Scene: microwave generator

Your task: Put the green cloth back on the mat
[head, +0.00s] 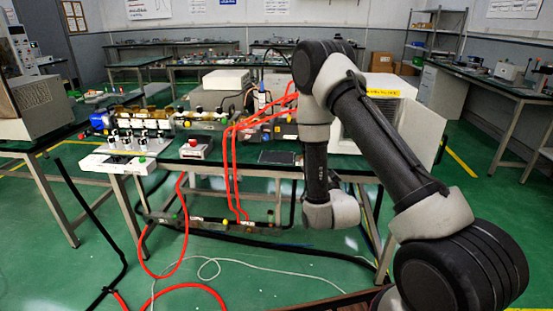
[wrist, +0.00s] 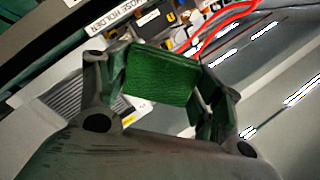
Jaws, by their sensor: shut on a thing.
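In the wrist view, my gripper (wrist: 163,80) is shut on the folded green cloth (wrist: 160,76). The cloth sits between the two fingers, clear of the bench in appearance. In the head view, my arm reaches over the bench front, and neither the gripper nor the cloth can be made out there. A small dark flat rectangle (head: 277,157) lies on the bench top left of my arm; it may be the mat. I cannot make out the mat for certain in the wrist view.
A white cabinet (head: 397,125) stands behind my arm. Red hoses (wrist: 220,28) and a nose holder label (wrist: 118,14) show in the wrist view.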

